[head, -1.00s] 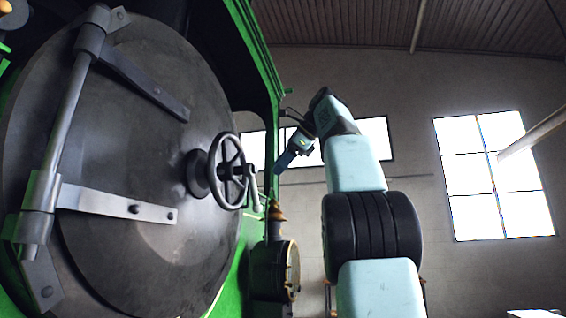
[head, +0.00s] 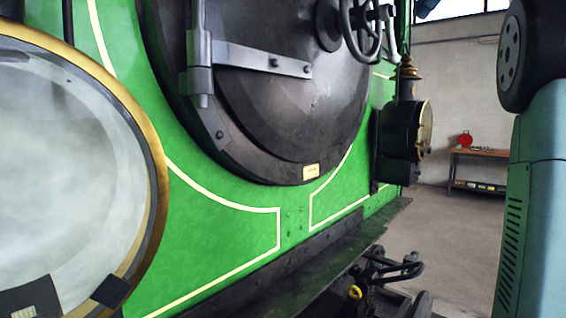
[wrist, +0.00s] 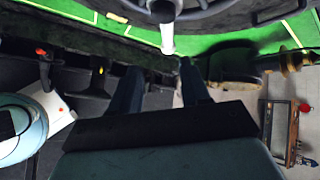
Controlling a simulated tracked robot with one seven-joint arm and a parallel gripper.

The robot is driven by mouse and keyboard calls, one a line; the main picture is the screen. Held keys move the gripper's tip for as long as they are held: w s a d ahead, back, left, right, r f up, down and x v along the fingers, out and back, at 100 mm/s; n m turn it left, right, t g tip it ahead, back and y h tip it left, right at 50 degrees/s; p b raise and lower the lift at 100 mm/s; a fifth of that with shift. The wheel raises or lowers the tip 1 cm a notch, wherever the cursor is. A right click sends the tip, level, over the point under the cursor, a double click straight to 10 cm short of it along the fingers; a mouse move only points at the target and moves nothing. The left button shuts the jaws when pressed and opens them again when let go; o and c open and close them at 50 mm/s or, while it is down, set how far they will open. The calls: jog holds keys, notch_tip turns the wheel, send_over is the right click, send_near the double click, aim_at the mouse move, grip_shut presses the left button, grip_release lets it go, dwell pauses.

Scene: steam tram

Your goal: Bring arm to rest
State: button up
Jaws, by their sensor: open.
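My gripper (wrist: 160,85) shows in the wrist view with its two dark fingers apart and nothing visible between them. It is out of the head view, where only part of my arm, a black joint and a teal link, stands at the right edge. In the wrist view, a pale handle (wrist: 167,35) hangs down from a dark wheel at the top, just beyond the fingertips. I cannot tell whether they touch. In the head view, the handwheel (head: 362,30) sits on the round dark smokebox door (head: 300,110) of the green tram, cut off by the top edge.
A large brass-rimmed lamp (head: 150,160) fills the left of the head view. A smaller lamp (head: 408,130) stands right of the door. A black coupling hook (head: 395,268) juts out low in front. A workbench (head: 475,165) with a red item is far back; open floor lies before it.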

jog(key=s+a+f+n+g+h, duration=0.1)
jog(key=s+a+f+n, duration=0.3)
jog(key=f, duration=1.3)
jog(key=s+a+f+n+g+h, duration=0.1)
jog(key=s+a+f+n, duration=0.3)
jog(key=s+f+n, duration=0.5)
jog(key=s+a+f+n+g+h, duration=0.1)
jog(key=s+f+n, duration=0.6)
jog(key=f, duration=1.8)
jog(key=s+a+h, duration=0.1)
jog(key=s+a, duration=0.1)
jog(key=s, duration=0.2)
jog(key=shift+a+f, duration=0.35)
jog(key=shift+a, duration=0.05)
jog(key=shift+s, duration=0.1)
